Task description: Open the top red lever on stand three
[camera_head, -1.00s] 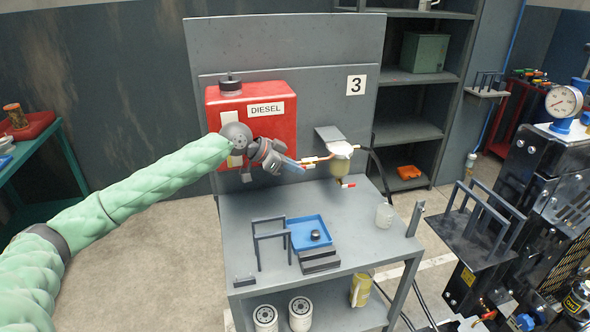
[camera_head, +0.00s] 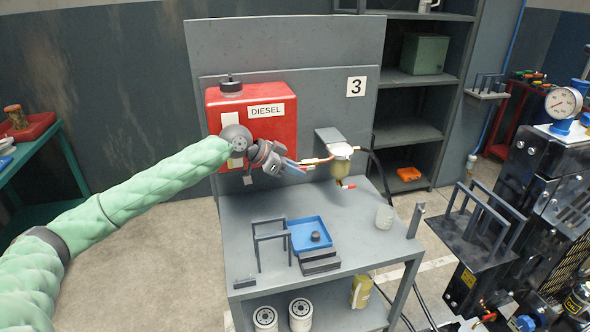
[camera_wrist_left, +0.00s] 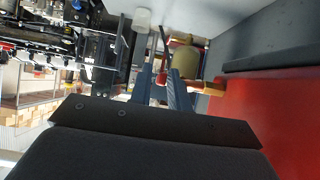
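Stand three carries a red diesel tank (camera_head: 283,125) and a fuel filter (camera_head: 340,166) on its back panel, joined by a copper-coloured pipe (camera_head: 318,160). My left gripper (camera_head: 300,168) is at this pipe, between tank and filter. The top red lever is largely hidden by the gripper in the head view. In the left wrist view the two fingers (camera_wrist_left: 161,70) are apart, with a small red piece (camera_wrist_left: 161,79), seemingly the top lever, showing between them. Contact cannot be told. A lower red lever (camera_head: 348,186) sticks out under the filter. My right gripper is not in view.
The stand's table (camera_head: 350,240) holds a blue tray (camera_head: 306,229), a dark metal rack (camera_head: 270,236) and a clear cup (camera_head: 384,217). Oil filters (camera_head: 300,314) stand on the shelf below. An engine rig with a gauge (camera_head: 563,102) stands at the right.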

